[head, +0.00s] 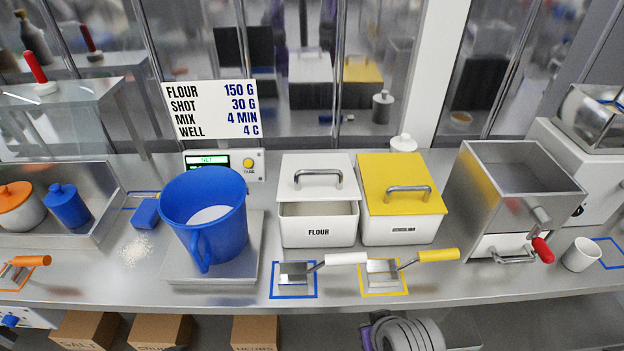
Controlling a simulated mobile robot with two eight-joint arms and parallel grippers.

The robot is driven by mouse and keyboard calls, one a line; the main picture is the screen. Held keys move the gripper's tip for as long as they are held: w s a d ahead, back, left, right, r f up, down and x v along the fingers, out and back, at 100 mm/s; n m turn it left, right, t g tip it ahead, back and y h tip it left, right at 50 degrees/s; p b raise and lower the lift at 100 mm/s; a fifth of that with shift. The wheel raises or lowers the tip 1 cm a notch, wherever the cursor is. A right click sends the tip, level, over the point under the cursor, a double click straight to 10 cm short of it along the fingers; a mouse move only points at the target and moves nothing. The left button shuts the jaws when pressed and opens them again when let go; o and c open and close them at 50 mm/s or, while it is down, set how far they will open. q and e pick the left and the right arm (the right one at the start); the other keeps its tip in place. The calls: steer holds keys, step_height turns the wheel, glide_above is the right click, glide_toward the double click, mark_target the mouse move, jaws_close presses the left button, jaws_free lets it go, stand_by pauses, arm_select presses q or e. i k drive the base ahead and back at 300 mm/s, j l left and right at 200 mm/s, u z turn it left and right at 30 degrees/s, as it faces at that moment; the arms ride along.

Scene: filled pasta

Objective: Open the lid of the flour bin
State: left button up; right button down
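The flour bin (319,236) is a white box with a FLOUR label on its front, standing mid-bench in the head view. Its white lid (302,170) has a metal bar handle (318,175) on top. The lid covers the rear part of the bin. A strip of the opening with a pale inside shows between the lid's front edge and the bin's front wall. I cannot tell whether the lid is slid back or tilted. Neither of my grippers is in view.
A yellow-lidded bin (402,231) stands close on the right. A blue jug (204,218) on a scale (248,270) is to the left. White-handled (345,259) and yellow-handled (438,255) scoops lie in front. A metal hopper (480,215) stands further right.

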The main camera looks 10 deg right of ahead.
mark_target(317, 177)
steer(key=i+j+z, duration=0.1)
steer(key=j+z, duration=0.35)
steer(key=j, duration=1.2)
